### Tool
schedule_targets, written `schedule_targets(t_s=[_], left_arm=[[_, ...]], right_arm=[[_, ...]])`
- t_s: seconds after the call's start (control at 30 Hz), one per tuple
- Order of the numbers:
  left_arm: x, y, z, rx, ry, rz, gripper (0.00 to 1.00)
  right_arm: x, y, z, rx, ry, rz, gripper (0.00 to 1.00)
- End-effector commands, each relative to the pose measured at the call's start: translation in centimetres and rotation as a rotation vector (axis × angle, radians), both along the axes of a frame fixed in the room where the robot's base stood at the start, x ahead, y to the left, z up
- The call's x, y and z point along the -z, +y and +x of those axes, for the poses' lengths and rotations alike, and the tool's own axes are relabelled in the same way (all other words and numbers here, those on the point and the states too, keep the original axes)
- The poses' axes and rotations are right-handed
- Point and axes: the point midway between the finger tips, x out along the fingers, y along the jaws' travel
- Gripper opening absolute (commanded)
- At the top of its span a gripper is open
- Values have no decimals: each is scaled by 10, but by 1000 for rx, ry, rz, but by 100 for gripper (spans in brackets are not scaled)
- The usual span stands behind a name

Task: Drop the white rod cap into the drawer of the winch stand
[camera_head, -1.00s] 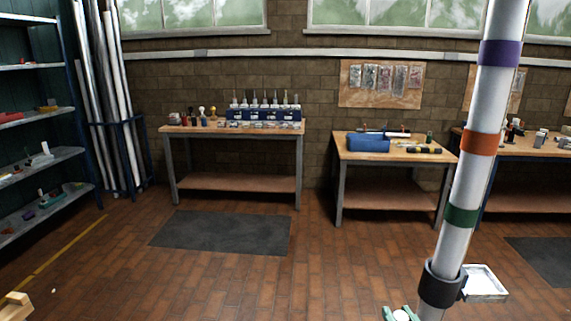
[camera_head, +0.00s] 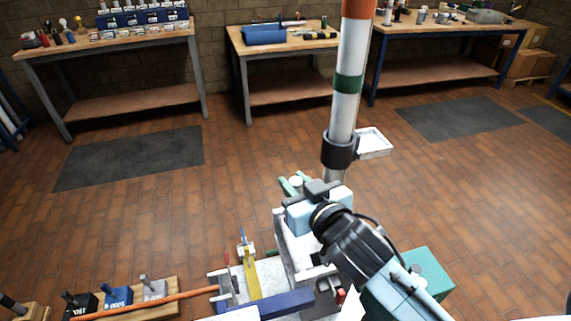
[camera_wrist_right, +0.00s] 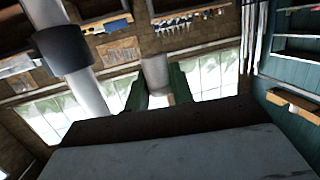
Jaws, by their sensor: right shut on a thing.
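My right gripper (camera_head: 296,184) is in the lower middle of the head view, just left of the mast's foot. Its green fingers are shut on the white rod cap (camera_head: 297,181), whose round pale top shows between them. In the right wrist view the same cap (camera_wrist_right: 155,75) is a pale cylinder between the two green fingers. A pale open-topped structure (camera_head: 284,250) stands below and partly behind my right arm. I cannot tell whether it is the winch stand, and no drawer can be made out clearly. My left gripper is not in view.
The white mast (camera_head: 343,110) with a black collar (camera_head: 340,150) rises close to my right gripper. A small white tray (camera_head: 374,143) juts from the collar. A wooden block with tools (camera_head: 155,291) and an orange rod (camera_head: 150,302) lie at lower left. Brick floor (camera_head: 230,215) is clear beyond.

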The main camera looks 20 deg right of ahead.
Motion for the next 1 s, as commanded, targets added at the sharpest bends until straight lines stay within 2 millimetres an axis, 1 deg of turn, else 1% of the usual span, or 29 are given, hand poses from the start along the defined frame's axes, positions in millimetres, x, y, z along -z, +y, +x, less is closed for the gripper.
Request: schedule_targets(t_s=[0.17, 0.33, 0.5, 0.63, 0.8, 1.0], left_arm=[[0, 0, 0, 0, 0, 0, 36], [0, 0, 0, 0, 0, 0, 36], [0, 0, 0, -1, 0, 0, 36], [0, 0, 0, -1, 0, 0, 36], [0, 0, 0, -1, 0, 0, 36], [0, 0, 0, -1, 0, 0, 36]], right_arm=[[-26, 33, -4, -170, -7, -5, 2], [-52, 71, -8, -357, -8, -5, 2], [-72, 101, -12, -508, -5, -7, 2], [-81, 116, -14, -583, -2, -3, 2], [-87, 126, -16, -633, 1, -4, 2], [-79, 134, -9, -706, 5, -7, 2]])
